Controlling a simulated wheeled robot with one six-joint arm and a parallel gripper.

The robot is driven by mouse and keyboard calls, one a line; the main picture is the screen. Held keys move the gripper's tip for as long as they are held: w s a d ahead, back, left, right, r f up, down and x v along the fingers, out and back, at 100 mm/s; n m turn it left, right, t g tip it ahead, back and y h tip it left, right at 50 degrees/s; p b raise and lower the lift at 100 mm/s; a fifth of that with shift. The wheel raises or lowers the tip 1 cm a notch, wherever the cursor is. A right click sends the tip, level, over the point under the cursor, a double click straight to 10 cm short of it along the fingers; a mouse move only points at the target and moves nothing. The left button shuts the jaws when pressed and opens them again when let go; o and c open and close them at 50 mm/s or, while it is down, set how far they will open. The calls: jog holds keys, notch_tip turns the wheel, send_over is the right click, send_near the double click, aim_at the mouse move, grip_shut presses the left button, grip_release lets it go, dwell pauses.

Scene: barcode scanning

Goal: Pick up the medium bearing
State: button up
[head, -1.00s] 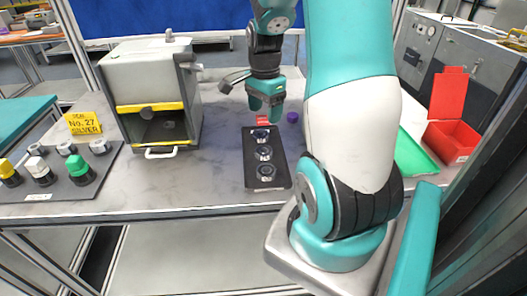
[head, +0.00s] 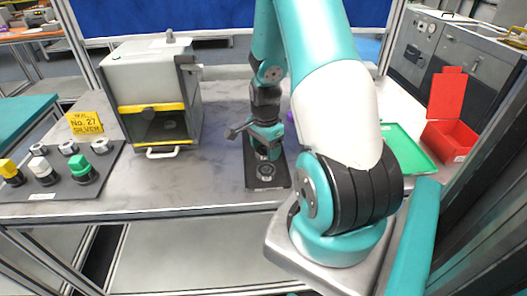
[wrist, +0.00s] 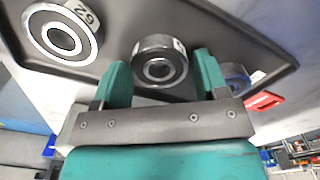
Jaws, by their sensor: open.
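A dark tray (head: 253,182) holds three ring-shaped bearings in a row. In the wrist view, the middle bearing (wrist: 159,63), which I take as the medium one, sits between the two teal fingers of my gripper (wrist: 161,60). A bearing marked 62 (wrist: 62,36) lies left of the fingers; another (wrist: 236,78) is partly hidden behind the right finger. In the head view, my gripper (head: 266,148) is low over the tray and hides most of the row; the nearest bearing (head: 266,170) shows in front of it.
A grey box (head: 150,85) with a yellow-edged opening stands left of the tray. A green tray (head: 412,152) and a red bin (head: 450,138) are at right. A red label (wrist: 262,101) is by the tray.

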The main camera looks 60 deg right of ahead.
jog(key=c, duration=0.8)
